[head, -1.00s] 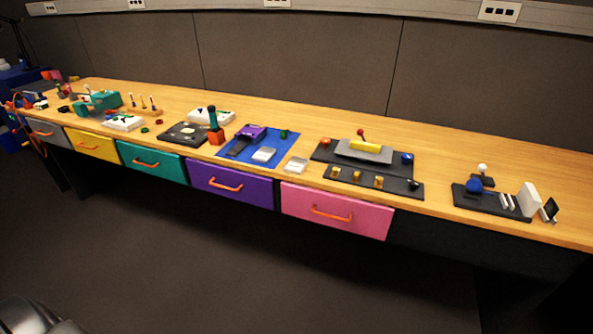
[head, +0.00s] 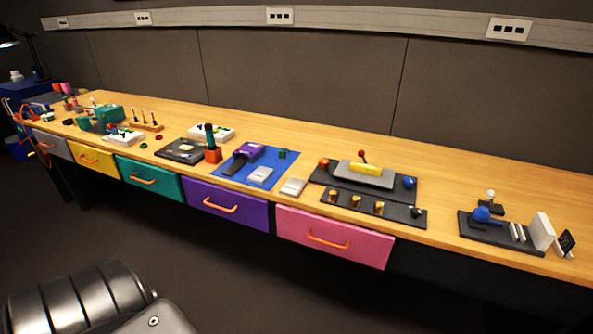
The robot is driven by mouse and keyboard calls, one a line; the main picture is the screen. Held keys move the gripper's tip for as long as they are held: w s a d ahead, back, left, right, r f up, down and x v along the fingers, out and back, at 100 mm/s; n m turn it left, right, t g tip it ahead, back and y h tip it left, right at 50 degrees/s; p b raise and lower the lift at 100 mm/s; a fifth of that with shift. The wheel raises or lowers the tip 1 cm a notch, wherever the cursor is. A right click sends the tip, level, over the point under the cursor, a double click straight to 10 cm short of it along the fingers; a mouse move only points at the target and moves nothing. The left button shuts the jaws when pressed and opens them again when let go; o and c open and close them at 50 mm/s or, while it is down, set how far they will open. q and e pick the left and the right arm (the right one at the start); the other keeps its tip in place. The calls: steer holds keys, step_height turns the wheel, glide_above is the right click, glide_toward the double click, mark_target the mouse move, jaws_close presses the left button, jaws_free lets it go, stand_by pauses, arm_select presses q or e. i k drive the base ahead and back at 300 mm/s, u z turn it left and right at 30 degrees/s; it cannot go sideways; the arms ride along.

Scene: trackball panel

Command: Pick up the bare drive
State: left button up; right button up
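Two flat silver-grey blocks look like drives. One silver block (head: 260,175) lies on the blue mat (head: 284,165) near its front edge. The other silver block (head: 293,187) lies on bare wood just right of the mat, close to the bench's front edge. I cannot tell from here which one is the bare drive. A purple device (head: 248,150) and a dark flat piece (head: 233,165) sit on the mat beside the first block.
The long wooden bench (head: 480,170) carries a black panel with knobs (head: 372,208) right of the blocks and an orange-based dark-handled tool (head: 212,154) to their left. Purple (head: 226,203) and pink (head: 334,237) drawers are shut below. The floor in front is clear.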

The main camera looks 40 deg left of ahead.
mark_target(259, 175)
steer(key=z, duration=0.1)
steer(key=i, duration=0.75)
steer(key=u, duration=0.7)
steer(key=i, duration=0.45)
steer(key=u, duration=0.5)
